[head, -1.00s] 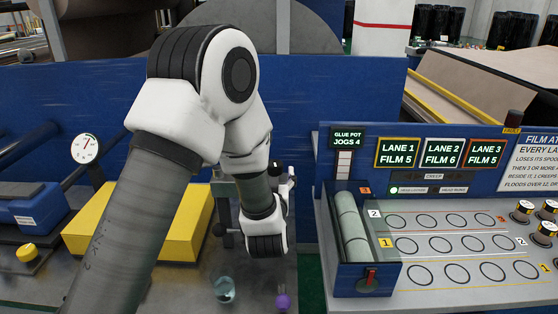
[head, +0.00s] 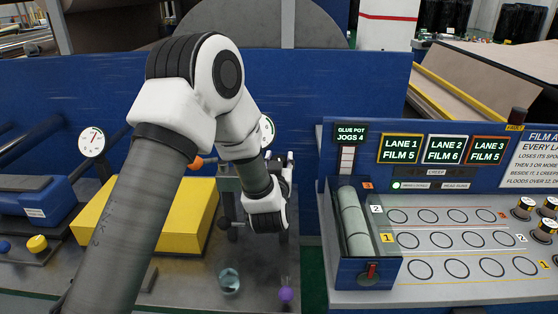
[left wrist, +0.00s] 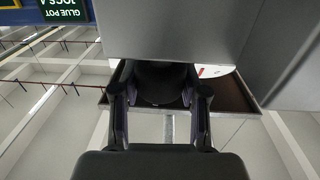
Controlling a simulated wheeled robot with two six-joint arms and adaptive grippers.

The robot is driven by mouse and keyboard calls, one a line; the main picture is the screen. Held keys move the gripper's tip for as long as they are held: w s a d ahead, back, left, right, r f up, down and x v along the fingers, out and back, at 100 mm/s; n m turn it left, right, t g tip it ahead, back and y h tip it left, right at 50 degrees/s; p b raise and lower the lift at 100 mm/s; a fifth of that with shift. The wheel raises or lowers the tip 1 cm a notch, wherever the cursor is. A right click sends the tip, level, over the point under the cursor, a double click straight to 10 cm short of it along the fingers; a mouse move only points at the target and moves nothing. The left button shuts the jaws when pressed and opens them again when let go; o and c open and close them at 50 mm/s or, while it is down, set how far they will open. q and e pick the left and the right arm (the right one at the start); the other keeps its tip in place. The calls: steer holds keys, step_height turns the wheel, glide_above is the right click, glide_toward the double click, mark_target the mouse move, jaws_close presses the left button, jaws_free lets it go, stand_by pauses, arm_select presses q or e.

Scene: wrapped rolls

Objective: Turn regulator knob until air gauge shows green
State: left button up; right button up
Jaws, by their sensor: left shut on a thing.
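My left gripper (left wrist: 160,108) is shut on a dark round knob (left wrist: 160,82), seen from below in the left wrist view. In the head view my left arm hides most of the knob and the gripper fingers. A round white gauge (head: 267,131) with a green edge peeks out from behind my forearm; its needle is hidden. In the left wrist view a strip of a white dial (left wrist: 213,71) with a red mark shows beside the knob; its reading cannot be told. My right gripper is out of view.
Another white dial (head: 92,142) stands at the left. A yellow block (head: 187,222) lies behind my arm. A clear bluish cup (head: 229,281) and a purple-bottomed flask (head: 286,294) stand in front. The lane panel (head: 435,235) fills the right.

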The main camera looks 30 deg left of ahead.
arm_select(q)
steer(key=m+t+h, duration=0.1)
steer(key=m+h, duration=0.1)
steer(key=h, duration=0.1)
steer(key=shift+a+t+b, duration=0.15)
steer(key=shift+t+b, duration=0.15)
steer(key=shift+m+h, duration=1.1)
steer(key=shift+h, duration=0.5)
steer(key=o, duration=1.2)
steer(key=shift+w, duration=0.1)
steer(key=shift+c, duration=0.2)
steer(key=s+d, duration=0.1)
steer(key=s, duration=1.1)
steer(key=shift+d, duration=0.35)
steer(key=shift+w, duration=0.1)
